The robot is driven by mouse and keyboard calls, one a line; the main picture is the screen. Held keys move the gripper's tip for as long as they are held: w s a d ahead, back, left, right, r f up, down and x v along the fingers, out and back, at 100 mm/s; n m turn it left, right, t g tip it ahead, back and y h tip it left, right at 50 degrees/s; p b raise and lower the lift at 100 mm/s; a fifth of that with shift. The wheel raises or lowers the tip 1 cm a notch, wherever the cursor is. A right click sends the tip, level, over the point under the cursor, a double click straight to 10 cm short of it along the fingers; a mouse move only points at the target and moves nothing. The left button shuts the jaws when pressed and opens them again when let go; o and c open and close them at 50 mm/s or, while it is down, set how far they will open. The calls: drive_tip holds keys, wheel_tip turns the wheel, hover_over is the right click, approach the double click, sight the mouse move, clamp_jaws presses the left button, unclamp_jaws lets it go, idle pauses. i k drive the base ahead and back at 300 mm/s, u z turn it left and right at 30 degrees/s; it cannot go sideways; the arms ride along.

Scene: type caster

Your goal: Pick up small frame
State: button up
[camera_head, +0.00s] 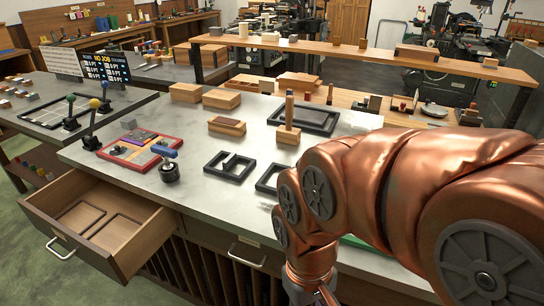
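A small black frame (212,171) lies flat on the grey worktop, left of my copper arm. A second black frame (261,186) lies to its right, and my arm hides part of it. A larger dark frame or tray (330,130) lies further back on the worktop. I cannot tell which one is the small frame of the task. My arm reaches in from the right and bends down in front of the worktop's front edge. My gripper is below the lower edge of the picture, so its fingers are not seen.
An open wooden drawer (140,256) juts out at the front left, with thin frame-like outlines inside. A red-edged tray (112,160), a black knobbed stand (169,172) and levers stand on the left. Wooden blocks (221,99) sit behind. A raised shelf (390,57) crosses the back.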

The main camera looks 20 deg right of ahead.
sight(230, 159)
drive_tip(key=z, duration=0.25)
drive_tip(key=k, duration=0.95)
drive_tip(key=u, duration=1.3)
drive_tip(key=i, duration=0.9)
drive_tip(key=z, duration=0.4)
drive_tip(key=i, duration=1.05)
drive_tip(key=z, duration=0.9)
